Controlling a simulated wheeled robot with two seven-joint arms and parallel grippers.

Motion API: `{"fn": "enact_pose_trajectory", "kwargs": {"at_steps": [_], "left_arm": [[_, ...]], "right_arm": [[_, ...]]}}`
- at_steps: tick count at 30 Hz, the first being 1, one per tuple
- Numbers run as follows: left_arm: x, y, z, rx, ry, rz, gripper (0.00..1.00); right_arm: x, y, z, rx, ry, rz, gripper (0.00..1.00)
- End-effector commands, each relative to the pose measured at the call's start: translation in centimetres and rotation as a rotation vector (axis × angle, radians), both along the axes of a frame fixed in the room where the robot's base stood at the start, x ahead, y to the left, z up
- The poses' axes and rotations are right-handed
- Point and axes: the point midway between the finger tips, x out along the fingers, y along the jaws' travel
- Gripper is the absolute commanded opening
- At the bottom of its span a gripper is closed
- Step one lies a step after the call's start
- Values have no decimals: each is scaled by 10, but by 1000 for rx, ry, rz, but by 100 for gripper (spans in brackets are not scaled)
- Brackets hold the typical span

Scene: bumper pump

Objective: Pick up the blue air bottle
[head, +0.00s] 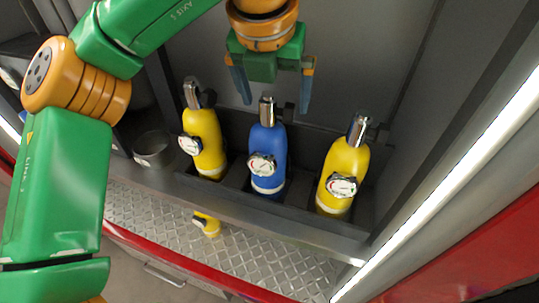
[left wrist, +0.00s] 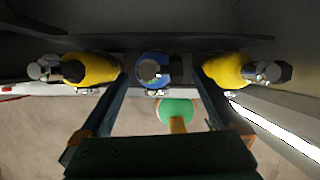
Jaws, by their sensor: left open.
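The blue air bottle (head: 268,155) stands upright in the middle slot of a dark rack, with a silver valve on top and a round gauge on its front. In the left wrist view the blue bottle (left wrist: 151,70) is seen from above, between the finger tips. My left gripper (head: 275,103) is open and empty, with its fingers pointing down on either side of the bottle's valve. I cannot tell whether a finger touches it. My right gripper is not in view.
A yellow bottle (head: 207,143) stands left of the blue one and another yellow bottle (head: 343,178) stands right, each in the rack (head: 290,212). A grey cup-like holder (head: 153,150) is at the left. Another yellow item (head: 207,224) lies low on the tread plate (head: 255,258).

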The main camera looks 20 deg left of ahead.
Motion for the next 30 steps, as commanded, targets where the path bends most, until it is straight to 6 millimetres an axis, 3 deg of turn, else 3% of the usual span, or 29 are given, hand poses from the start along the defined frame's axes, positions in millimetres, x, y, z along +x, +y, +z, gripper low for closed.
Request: {"fn": "enact_pose_trajectory", "kwargs": {"at_steps": [4, 11, 22, 30], "left_arm": [[8, 0, -19, 0, 2, 0, 100], [9, 0, -23, -1, 0, 0, 100], [9, 0, -22, -1, 0, 0, 0], [10, 0, -21, -2, -4, 0, 0]], "right_arm": [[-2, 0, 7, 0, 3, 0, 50], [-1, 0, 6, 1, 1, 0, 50], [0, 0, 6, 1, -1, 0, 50], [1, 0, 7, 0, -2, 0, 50]]}}
